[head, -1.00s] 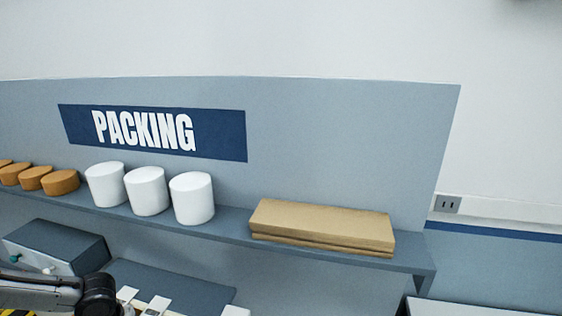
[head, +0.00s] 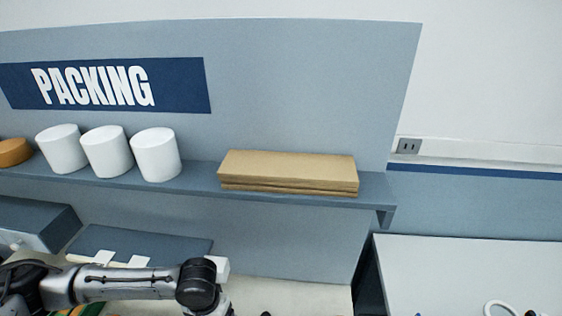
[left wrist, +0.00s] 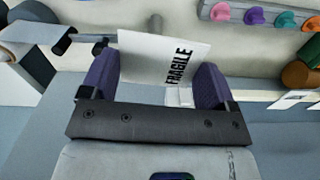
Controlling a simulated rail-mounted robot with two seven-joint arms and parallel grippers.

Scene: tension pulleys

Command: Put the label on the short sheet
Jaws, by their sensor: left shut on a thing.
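A white label (left wrist: 148,48) with the word FRAGILE on it is in the left wrist view. My left gripper (left wrist: 155,70) is shut on it, with the label between its two purple fingers. In the head view my left arm reaches in along the bottom left, but its fingers and the label are out of that view. I cannot pick out a short sheet with certainty. A stack of flat brown cardboard (head: 289,170) lies on the shelf. My right gripper is not in view.
The shelf (head: 205,182) also carries white rolls (head: 107,152) and a brown roll (head: 13,152). Below it are a dark mat (head: 180,245) with white cards and a grey box (head: 38,228). A pale bench (head: 470,262) stands at the right. Coloured pegs (left wrist: 254,15) show in the left wrist view.

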